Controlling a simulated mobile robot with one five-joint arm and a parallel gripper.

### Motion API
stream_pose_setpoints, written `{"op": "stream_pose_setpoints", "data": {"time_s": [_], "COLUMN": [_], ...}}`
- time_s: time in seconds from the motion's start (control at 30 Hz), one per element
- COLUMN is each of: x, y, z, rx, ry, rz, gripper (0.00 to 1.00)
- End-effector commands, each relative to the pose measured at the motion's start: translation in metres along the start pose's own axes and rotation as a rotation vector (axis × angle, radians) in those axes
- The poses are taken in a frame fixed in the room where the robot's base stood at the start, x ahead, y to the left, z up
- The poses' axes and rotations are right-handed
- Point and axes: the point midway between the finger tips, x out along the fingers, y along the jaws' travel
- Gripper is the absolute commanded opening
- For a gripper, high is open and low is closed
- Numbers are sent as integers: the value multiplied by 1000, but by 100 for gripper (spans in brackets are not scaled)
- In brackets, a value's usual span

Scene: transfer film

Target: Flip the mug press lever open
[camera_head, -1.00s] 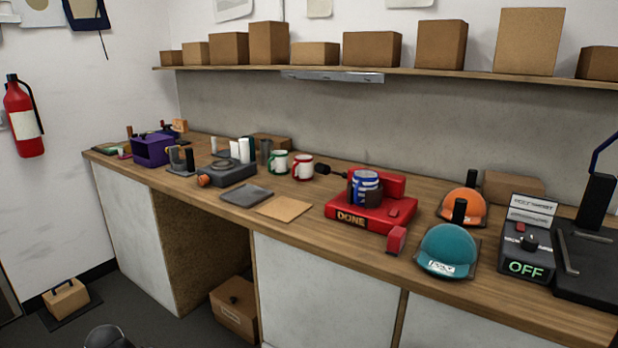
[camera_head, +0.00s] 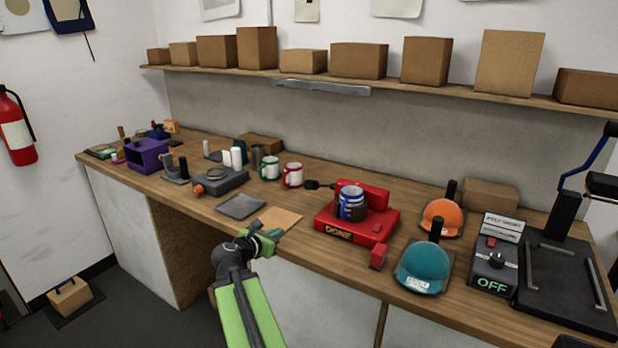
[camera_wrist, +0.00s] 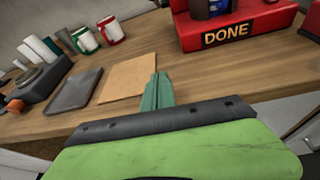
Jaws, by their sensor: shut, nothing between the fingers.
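The red mug press (camera_head: 338,227) stands on the bench with a lit "DONE" panel on its front. It also shows at the top of the wrist view (camera_wrist: 265,34), cut off by the edge. A blue-and-white mug (camera_head: 351,203) sits upright in the press. A black-ended lever (camera_head: 316,184) sticks out from the press's left side. A red block (camera_head: 378,256) is at its front right corner. My gripper (camera_head: 268,233) is shut and empty, near the bench's front edge, left of the press and apart from it. Its green fingers (camera_wrist: 157,82) are together in the wrist view.
A tan mat (camera_head: 280,220) and a dark grey mat (camera_head: 240,206) lie near my gripper. Green-and-white (camera_head: 269,168) and red-and-white (camera_head: 292,175) mugs stand behind. Teal (camera_head: 422,268) and orange (camera_head: 441,216) cap presses and an "OFF" control box (camera_head: 490,275) stand right of the press.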

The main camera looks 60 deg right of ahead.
Motion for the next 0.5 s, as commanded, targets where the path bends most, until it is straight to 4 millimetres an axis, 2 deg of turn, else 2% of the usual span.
{"op": "stream_pose_setpoints", "data": {"time_s": [0.03, 0.13, 0.23, 0.5], "x": [8, 19, 23, 24], "y": [-12, -26, -31, -31], "z": [31, 57, 64, 62], "rx": [-84, -214, -266, -266], "ry": [-43, -102, -122, -122], "rz": [-14, -31, -38, -38], "gripper": [0, 0, 0, 0]}}
